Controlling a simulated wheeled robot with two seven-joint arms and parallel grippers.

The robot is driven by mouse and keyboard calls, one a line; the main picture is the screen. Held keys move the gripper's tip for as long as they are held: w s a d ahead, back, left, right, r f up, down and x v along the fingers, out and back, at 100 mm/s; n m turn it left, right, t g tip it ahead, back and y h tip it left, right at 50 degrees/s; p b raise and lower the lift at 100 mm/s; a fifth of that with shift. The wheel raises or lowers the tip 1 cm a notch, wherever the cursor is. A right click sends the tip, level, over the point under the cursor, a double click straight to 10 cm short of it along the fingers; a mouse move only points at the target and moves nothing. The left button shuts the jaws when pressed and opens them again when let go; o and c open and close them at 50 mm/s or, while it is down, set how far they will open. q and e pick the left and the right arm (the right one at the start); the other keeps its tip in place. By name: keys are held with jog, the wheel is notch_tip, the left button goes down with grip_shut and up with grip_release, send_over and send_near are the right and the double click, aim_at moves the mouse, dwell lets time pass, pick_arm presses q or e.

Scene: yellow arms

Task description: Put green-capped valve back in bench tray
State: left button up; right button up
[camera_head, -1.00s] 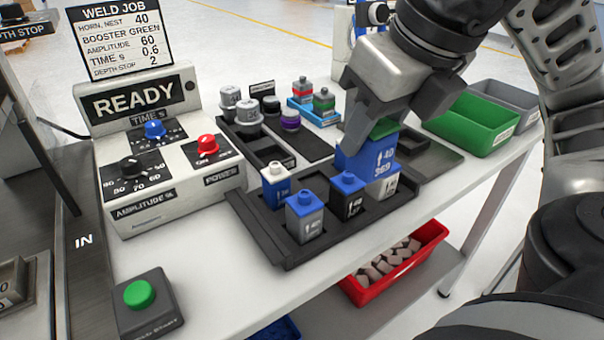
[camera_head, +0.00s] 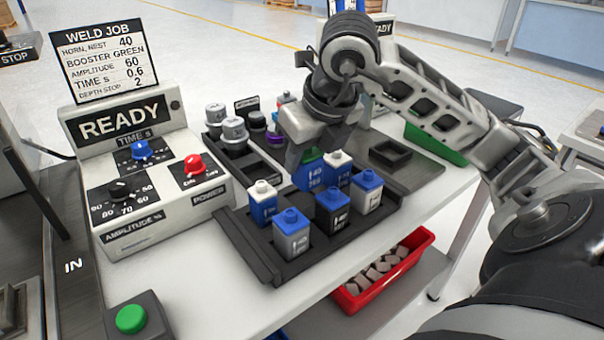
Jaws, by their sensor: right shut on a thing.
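The green-capped valve (camera_head: 308,178) has a blue body with white print. My right gripper (camera_head: 309,157) points down from above and is shut on it, around its green cap. The dark bench tray (camera_head: 259,258) lies on the white bench. Blue-capped valves stand along the front: grey (camera_head: 291,236), black (camera_head: 332,212) and pale (camera_head: 367,192). My left gripper is out of view.
The control box (camera_head: 150,185) with the READY display stands left of the tray. A rack of grey- and black-capped parts (camera_head: 233,132) is behind. A flat plate with an empty square holder (camera_head: 390,153) and a green bin (camera_head: 435,140) are to the right. A red bin (camera_head: 385,275) sits below.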

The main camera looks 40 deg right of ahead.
aim_at(302, 174)
jog(key=shift+w+d+f, duration=0.15)
jog(key=shift+w+f, duration=0.35)
jog(key=shift+f, duration=0.05)
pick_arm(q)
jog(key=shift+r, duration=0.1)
pick_arm(e)
jog(key=shift+s+x, duration=0.2)
jog(key=shift+x, duration=0.75)
jog(key=shift+s+x, duration=0.2)
jog(key=shift+x, duration=0.75)
jog(key=shift+f, duration=0.2)
jog(key=shift+f+b, duration=0.15)
jog(key=shift+b, duration=0.2)
jog(key=o, duration=1)
